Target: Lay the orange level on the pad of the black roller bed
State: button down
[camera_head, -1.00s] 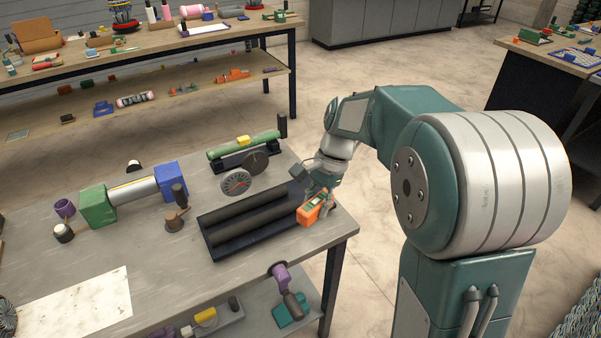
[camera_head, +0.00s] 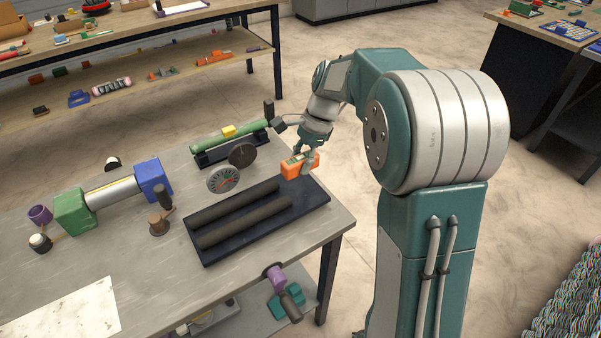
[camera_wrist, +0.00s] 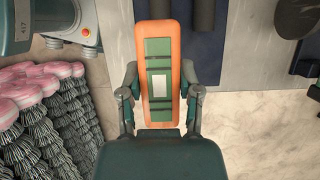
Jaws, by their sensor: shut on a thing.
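The orange level (camera_head: 291,170) is in my gripper (camera_head: 307,167), held above the right end of the black roller bed. In the wrist view the level (camera_wrist: 174,64) stands lengthwise between the two fingers of my gripper (camera_wrist: 160,88), its green and white face toward the camera. The black roller bed (camera_head: 208,254) lies on the grey table with two dark rollers side by side. Its flat part right of the rollers (camera_head: 312,196) is bare. In the wrist view part of the bed (camera_wrist: 203,45) shows beyond the level, with the roller ends at the top.
The table's right edge (camera_head: 340,232) is close to the bed.

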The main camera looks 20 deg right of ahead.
jog(key=w+f, duration=0.2)
jog(key=f, duration=0.1)
jog(key=w+f, duration=0.1)
jog(key=shift+w+d+f, duration=0.35)
jog(key=shift+f, duration=1.65)
jog(key=shift+f, duration=0.35)
jog(key=shift+c, duration=1.5)
grip_release()
jog(key=shift+r, duration=0.1)
